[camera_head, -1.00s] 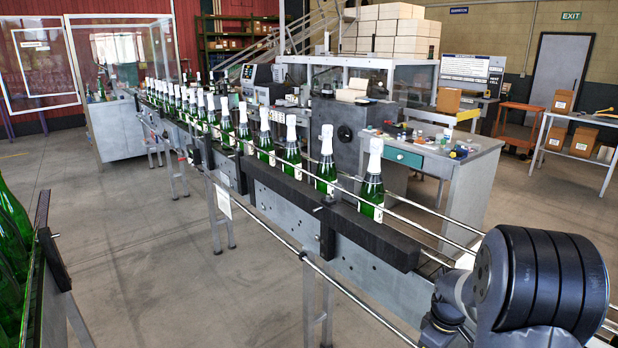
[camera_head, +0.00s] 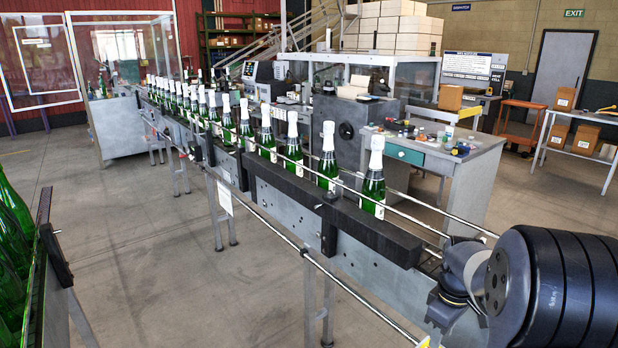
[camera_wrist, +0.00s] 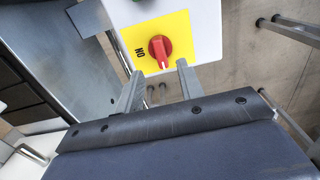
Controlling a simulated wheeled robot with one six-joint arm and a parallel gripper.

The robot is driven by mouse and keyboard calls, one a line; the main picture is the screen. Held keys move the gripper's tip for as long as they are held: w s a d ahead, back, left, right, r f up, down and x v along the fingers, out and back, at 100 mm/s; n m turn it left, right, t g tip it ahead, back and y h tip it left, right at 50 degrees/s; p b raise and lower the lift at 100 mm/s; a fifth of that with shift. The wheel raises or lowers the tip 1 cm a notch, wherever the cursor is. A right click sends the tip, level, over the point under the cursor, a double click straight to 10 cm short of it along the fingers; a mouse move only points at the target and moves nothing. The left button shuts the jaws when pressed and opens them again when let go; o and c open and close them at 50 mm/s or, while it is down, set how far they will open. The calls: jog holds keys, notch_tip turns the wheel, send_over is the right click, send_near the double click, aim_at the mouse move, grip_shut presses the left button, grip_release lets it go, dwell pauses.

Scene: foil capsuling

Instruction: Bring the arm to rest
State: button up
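My gripper (camera_wrist: 158,80) shows in the wrist view with its two metal fingers apart and nothing between them. A red rotary knob (camera_wrist: 161,50) on a yellow plate (camera_wrist: 138,38) marked ON lies just beyond the fingertips. I see no contact between the fingers and the knob.
A conveyor (camera_head: 340,225) with a row of green, white-topped bottles (camera_head: 373,180) runs diagonally, its rails reaching beside my arm. A grey workbench (camera_head: 470,180) stands behind it. More green bottles (camera_head: 12,240) stand at the left edge. Open floor (camera_head: 130,250) lies between.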

notch_tip(320, 180, down, 7)
jog(key=shift+r, duration=0.2)
jog(key=shift+r+m+p, duration=0.15)
jog(key=shift+m+p, duration=0.15)
jog(key=shift+m, duration=0.1)
jog(key=m, duration=0.3)
jog(key=shift+m+p, duration=0.4)
jog(key=m+p, duration=0.1)
jog(key=m, duration=0.4)
